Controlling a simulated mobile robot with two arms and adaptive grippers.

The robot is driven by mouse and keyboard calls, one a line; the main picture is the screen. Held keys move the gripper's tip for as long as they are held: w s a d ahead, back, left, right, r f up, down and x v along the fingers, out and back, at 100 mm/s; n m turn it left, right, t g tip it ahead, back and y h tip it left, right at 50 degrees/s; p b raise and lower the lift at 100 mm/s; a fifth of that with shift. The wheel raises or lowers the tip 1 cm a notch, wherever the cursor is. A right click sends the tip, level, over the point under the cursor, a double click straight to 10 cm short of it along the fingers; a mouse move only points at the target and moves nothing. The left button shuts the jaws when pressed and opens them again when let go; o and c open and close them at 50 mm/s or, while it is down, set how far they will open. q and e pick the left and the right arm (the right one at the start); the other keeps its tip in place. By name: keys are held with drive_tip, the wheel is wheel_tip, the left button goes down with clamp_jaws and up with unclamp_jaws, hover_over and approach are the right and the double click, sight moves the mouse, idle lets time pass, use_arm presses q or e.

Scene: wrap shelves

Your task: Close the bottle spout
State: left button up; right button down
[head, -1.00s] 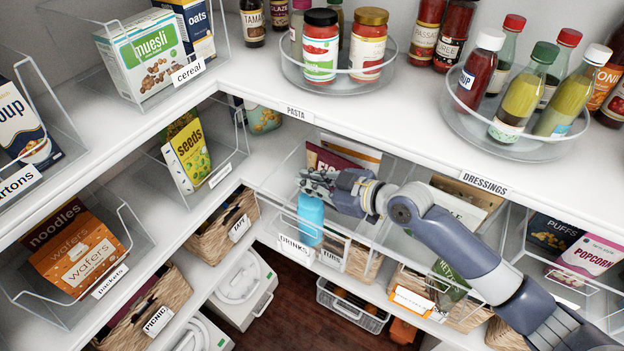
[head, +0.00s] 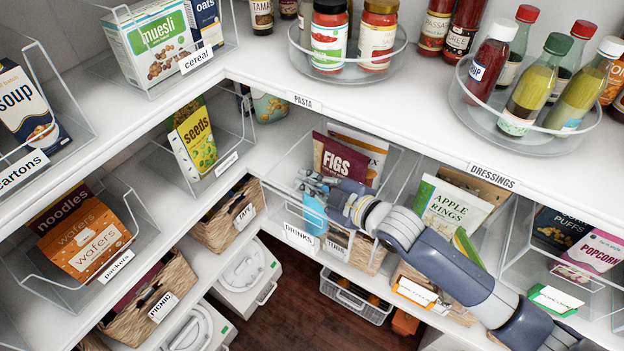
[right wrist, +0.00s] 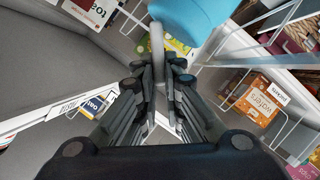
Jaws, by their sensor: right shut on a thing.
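The blue bottle (head: 314,214) is at the clear bin with the "DRINKS" label (head: 300,237), in the middle of the head view. My right gripper (head: 312,183) is at its top and hides part of it. In the right wrist view the bottle's blue body (right wrist: 190,20) is at the top, with a grey curved piece (right wrist: 157,45), seemingly the spout, beside it. The fingers of my right gripper (right wrist: 160,68) are close together around that grey piece. Whether the spout is folded down is hard to tell. My left gripper is not in view.
The upper shelf with the "DRESSINGS" label (head: 493,176) overhangs my right arm. Fig and apple-ring packets (head: 452,207) stand behind the arm. A basket labelled "TAPE" (head: 230,215) is left of the bottle's bin. Bare floor (head: 285,315) shows below.

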drive_tip(key=c, duration=1.7)
unclamp_jaws()
drive_tip(key=shift+s+d, duration=0.1)
drive_tip(key=v, duration=1.1)
drive_tip(key=shift+s+d+r, duration=0.1)
drive_tip(key=shift+s+d, duration=0.15)
